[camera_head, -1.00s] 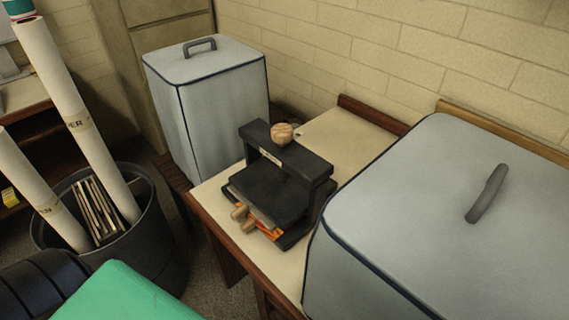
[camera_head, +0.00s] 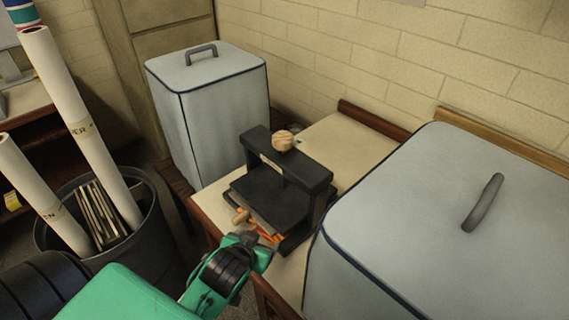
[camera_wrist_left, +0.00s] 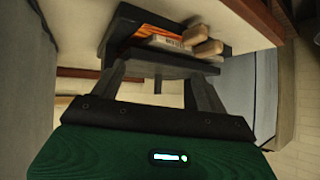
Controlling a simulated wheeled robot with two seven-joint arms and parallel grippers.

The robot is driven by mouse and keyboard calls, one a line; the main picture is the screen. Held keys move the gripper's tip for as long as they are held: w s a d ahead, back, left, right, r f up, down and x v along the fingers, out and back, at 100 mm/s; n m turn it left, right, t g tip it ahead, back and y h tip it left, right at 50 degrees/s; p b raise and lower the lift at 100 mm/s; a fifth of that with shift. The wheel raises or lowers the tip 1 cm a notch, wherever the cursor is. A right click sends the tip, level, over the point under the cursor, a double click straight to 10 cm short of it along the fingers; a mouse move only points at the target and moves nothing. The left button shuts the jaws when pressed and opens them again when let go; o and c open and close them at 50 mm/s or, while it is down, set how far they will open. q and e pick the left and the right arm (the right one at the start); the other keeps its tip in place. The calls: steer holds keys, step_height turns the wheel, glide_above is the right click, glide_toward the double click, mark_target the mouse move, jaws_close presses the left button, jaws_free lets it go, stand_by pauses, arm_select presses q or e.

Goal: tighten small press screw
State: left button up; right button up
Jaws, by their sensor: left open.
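The small black press (camera_head: 290,172) stands on the cream-topped table, with a round wooden knob (camera_head: 283,141) on top of its crossbar. Wooden handles (camera_head: 240,217) and orange pieces (camera_head: 268,238) show low at its near side. My left gripper (camera_head: 258,250) is in front of that low near side, well below the knob, and partly covers the handles. In the left wrist view my left gripper (camera_wrist_left: 158,76) has its fingers apart with nothing held. Beyond them are the press's dark body (camera_wrist_left: 125,28) and the two wooden handles (camera_wrist_left: 203,42); the knob cannot be made out there. My right gripper is not in view.
A large grey-blue covered box (camera_head: 440,250) with a handle stands close at the right. Another (camera_head: 215,110) stands behind the press at the left. A dark bin (camera_head: 150,240) with paper rolls (camera_head: 75,110) is at the left. The tabletop (camera_head: 350,140) behind the press is bare.

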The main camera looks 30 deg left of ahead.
mark_target(285, 136)
arm_select(q)
steer(key=w+a+r+n+t+y, duration=0.1)
steer(key=w+a+r+t, duration=0.2)
steer(key=w+r+t, duration=0.75)
steer(key=w+r+g+p, duration=0.1)
steer(key=w, duration=0.3)
steer(key=w+a+r+p, duration=0.1)
steer(key=w, duration=0.4)
steer(key=w+a+r+g+p, duration=0.1)
steer(key=w, duration=0.3)
steer(key=shift+w+r+g, duration=0.2)
steer(key=shift+r+g, duration=0.15)
steer(key=shift+r, duration=0.05)
steer(key=shift+w+a+f, duration=0.1)
steer(key=shift+w, duration=0.45)
